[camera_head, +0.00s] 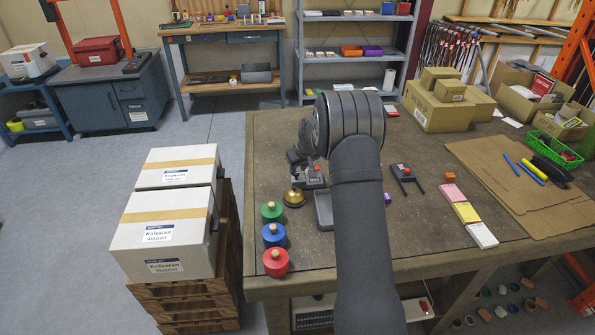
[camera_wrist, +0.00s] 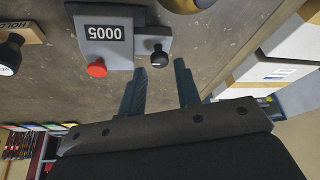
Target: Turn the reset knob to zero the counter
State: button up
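The counter (camera_wrist: 108,38) is a grey box reading 0005 upside down in the wrist view, with a red button (camera_wrist: 96,69). Its black reset knob (camera_wrist: 159,57) sits on a grey ledge beside the display. My gripper (camera_wrist: 160,66) is open and empty. Its two dark fingertips are just short of the knob, one toward either side; I see no contact. In the head view the counter (camera_head: 313,180) stands on the workbench, partly hidden by my arm; my gripper (camera_head: 298,158) is beside it, its fingertips hard to make out.
A brass bell (camera_head: 294,197) is close to the counter. Green, blue (camera_head: 273,234) and red knobbed cylinders stand at the left bench edge. A grey tray (camera_head: 324,210) lies by my arm. White boxes (camera_head: 165,227) are stacked left of the bench. A HOLD-marked board (camera_wrist: 22,36) is nearby.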

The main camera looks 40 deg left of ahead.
aim_at(296, 175)
jog(key=shift+x, duration=1.15)
grip_shut()
